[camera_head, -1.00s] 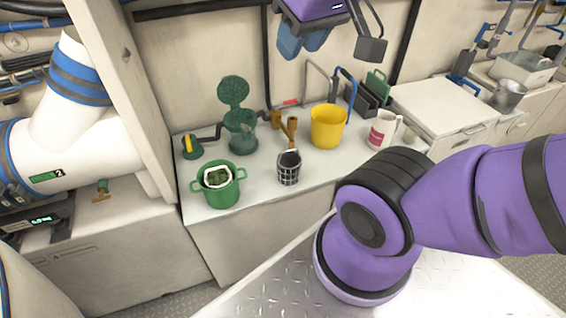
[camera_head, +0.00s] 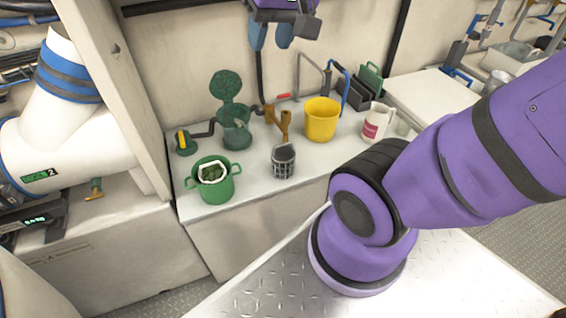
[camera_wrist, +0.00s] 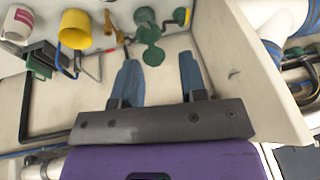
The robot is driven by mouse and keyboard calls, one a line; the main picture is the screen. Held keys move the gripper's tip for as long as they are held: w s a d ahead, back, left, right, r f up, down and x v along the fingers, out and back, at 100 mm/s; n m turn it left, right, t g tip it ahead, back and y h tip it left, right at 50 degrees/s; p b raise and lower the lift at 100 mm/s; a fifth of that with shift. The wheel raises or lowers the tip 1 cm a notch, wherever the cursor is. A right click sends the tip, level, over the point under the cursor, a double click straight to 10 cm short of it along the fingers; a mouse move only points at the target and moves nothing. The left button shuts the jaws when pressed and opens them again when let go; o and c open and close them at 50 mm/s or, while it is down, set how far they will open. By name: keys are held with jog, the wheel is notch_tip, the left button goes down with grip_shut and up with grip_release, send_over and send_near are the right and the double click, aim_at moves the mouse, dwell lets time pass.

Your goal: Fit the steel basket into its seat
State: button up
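The steel basket (camera_head: 283,163), a small dark mesh cup with a light rim, stands upright on the white counter. Behind it to the left is a green strainer housing (camera_head: 236,135) with its round lid (camera_head: 231,86) raised; it looks like the seat, and its inside cannot be made out. The lid also shows in the wrist view (camera_wrist: 153,55). My gripper (camera_head: 271,36) is high above the back of the counter, near the wall, apart from everything. In the wrist view its two blue fingers (camera_wrist: 159,80) are spread with nothing between them. The basket is not seen there.
A green two-handled pot (camera_head: 214,187) stands front left of the basket. A forked brown pipe (camera_head: 282,122), yellow bucket (camera_head: 322,120) and white-red jug (camera_head: 377,122) stand behind and right. A yellow-handled valve (camera_head: 184,142) is left of the housing. The counter front is clear.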

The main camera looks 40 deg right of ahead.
jog(key=w+d+f+m+g+y, duration=0.1)
jog(key=w+d+f+m, duration=0.1)
jog(key=w+f+m, duration=0.15)
jog(key=w+d+f+m+y, duration=0.1)
jog(key=w+d+f+m, duration=0.1)
jog(key=w+f, duration=0.25)
jog(key=m+g, duration=0.1)
jog(key=m, duration=0.7)
send_over(283, 145)
jog(key=a, duration=0.2)
notch_tip(283, 145, down, 15)
jog(key=d+f+m, duration=0.1)
jog(key=d+f, duration=0.1)
jog(key=f, duration=0.2)
jog(key=d+f+m+y, duration=0.1)
jog(key=f+m, duration=0.1)
jog(key=f, duration=0.2)
jog(key=d+f+m, duration=0.2)
jog(key=f, duration=0.2)
jog(key=shift+s+d+f+g, duration=0.15)
jog(key=shift+d+f+g, duration=0.05)
jog(key=shift+d+g, duration=0.1)
jog(key=x, duration=0.9)
jog(key=shift+s+d+f, duration=0.15)
jog(key=shift+s, duration=0.15)
jog(key=shift+w+a+f, duration=0.1)
jog(key=shift+a+f, duration=0.15)
jog(key=shift+f, duration=0.25)
jog(key=shift+c, duration=0.5)
